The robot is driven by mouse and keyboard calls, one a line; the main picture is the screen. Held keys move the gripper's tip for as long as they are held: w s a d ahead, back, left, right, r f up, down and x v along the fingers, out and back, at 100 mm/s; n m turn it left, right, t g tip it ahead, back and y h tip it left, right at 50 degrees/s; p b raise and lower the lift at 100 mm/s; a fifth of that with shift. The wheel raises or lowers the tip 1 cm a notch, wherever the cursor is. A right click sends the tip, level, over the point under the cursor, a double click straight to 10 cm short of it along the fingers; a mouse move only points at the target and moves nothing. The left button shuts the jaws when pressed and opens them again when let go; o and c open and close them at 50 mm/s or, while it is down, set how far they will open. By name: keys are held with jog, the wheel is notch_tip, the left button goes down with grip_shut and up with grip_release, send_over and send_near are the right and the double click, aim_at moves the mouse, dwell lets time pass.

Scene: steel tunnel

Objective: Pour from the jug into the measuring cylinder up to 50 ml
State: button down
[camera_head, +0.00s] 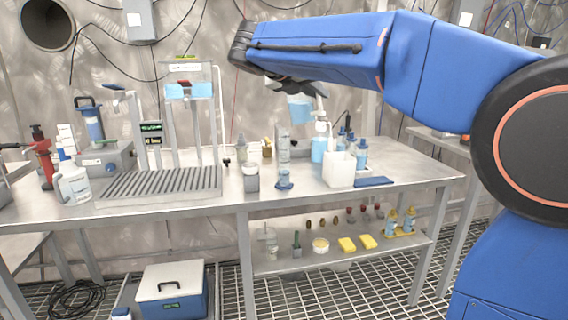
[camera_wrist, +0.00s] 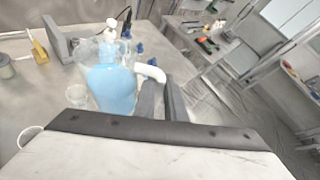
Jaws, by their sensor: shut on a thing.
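The jug (camera_head: 300,108) is clear with blue liquid in it. My gripper (camera_head: 298,90) is shut on its handle and holds it above the bench, just right of and above the measuring cylinder. In the wrist view the jug (camera_wrist: 110,90) is large, with its white handle (camera_wrist: 150,72) at my gripper's fingers (camera_wrist: 165,100). The measuring cylinder (camera_head: 284,150) is tall and clear, upright on a blue base on the bench. I see no blue liquid in it, but its marks are too small to read. A clear round rim (camera_wrist: 77,95) beside the jug may be its top.
A white container (camera_head: 339,170), blue-filled bottles (camera_head: 361,155) and a blue mat (camera_head: 373,181) stand right of the cylinder. A slotted drain tray (camera_head: 160,182) lies further left. The bench front is mostly clear.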

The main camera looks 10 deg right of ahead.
jog(key=shift+w+a+f+m+t+y, duration=0.15)
jog(key=shift+f+m+t, duration=0.35)
jog(key=shift+f, duration=0.35)
jog(key=shift+w+f+m+t+y, duration=0.15)
jog(key=shift+f+m+t, duration=0.15)
jog(key=shift+f+m, duration=0.45)
jog(key=shift+f, duration=0.1)
jog(key=shift+s+r, duration=0.1)
jog(key=shift+r, duration=1.4)
